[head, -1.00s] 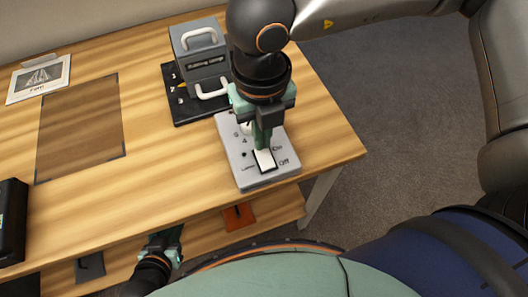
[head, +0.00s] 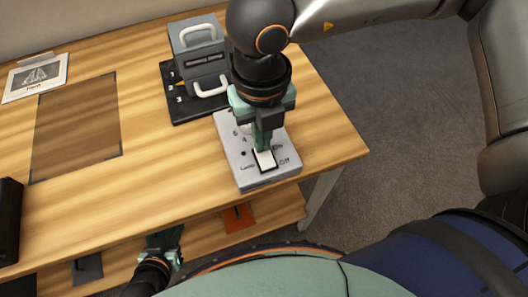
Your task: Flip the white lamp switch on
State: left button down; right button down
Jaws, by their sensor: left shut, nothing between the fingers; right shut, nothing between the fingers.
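The white lamp switch (head: 265,160) is a rocker in a dark frame on a light grey control box (head: 250,178) near the table's right front corner. "On" is printed by its far end and "Off" by its near end. My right gripper (head: 263,148) points down with shut, empty fingers at the far, "On" end of the rocker. It seems to touch it, but I cannot tell if it presses. The gripper hides part of the box's back. My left gripper (head: 166,238) is low at the table's front edge, shut and empty, away from the switch.
A grey box with white handles (head: 203,66) stands on a black base (head: 183,112) behind the control box. A printed card (head: 36,77) and a brown translucent mat (head: 76,125) lie at left. A black object (head: 8,220) is at the left edge. A lower shelf holds an orange piece (head: 238,218).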

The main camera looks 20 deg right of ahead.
jog(key=shift+f+b, duration=0.35)
jog(key=shift+r+p, duration=1.55)
jog(key=shift+r, duration=2)
